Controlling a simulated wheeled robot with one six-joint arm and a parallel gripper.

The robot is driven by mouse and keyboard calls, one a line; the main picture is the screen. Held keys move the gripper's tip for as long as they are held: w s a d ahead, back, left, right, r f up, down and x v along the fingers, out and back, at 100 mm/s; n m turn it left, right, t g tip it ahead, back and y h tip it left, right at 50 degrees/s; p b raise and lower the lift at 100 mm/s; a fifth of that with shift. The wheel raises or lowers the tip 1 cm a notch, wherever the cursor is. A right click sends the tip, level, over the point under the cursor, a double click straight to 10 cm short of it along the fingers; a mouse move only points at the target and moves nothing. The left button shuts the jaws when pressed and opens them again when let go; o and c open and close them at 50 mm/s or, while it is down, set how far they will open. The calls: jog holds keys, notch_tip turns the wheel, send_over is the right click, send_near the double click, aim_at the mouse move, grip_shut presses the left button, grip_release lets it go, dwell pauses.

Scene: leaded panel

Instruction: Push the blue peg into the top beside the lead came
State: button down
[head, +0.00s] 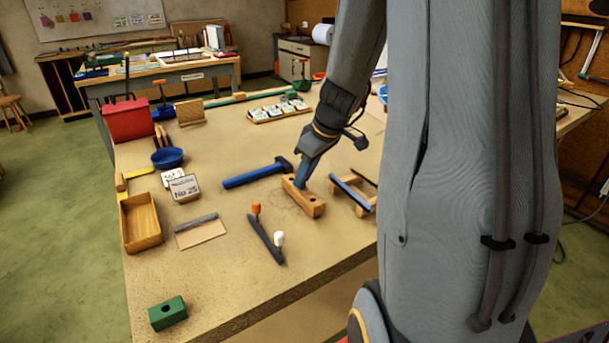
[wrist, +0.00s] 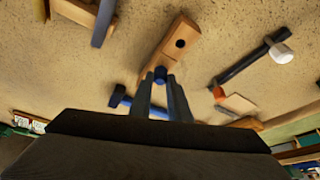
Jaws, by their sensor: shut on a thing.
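My gripper (head: 303,183) reaches down to a light wooden block (head: 312,201) near the middle of the table. In the wrist view my gripper (wrist: 164,80) is shut on the blue peg (wrist: 160,73), and only a small part of the peg shows between the fingertips. The peg is over or in one end of the wooden block (wrist: 166,51); I cannot tell how deep it sits. A dark open hole shows toward the block's other end. A dark bar (head: 267,241) with an orange knob and a white knob lies nearby; I cannot tell whether it is the lead came.
A wooden tray (head: 141,222), a blue bowl (head: 167,158) and a green block (head: 167,313) are farther left. The front middle of the table is clear.

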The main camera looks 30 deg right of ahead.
jog(key=shift+r+p, duration=0.4)
jog(key=shift+r, duration=0.35)
dwell(0.9)
jog(key=shift+r+p, duration=0.9)
jog(key=shift+r, duration=0.7)
jog(key=c, duration=2.2)
grip_release()
grip_shut()
jog(key=shift+s, duration=0.1)
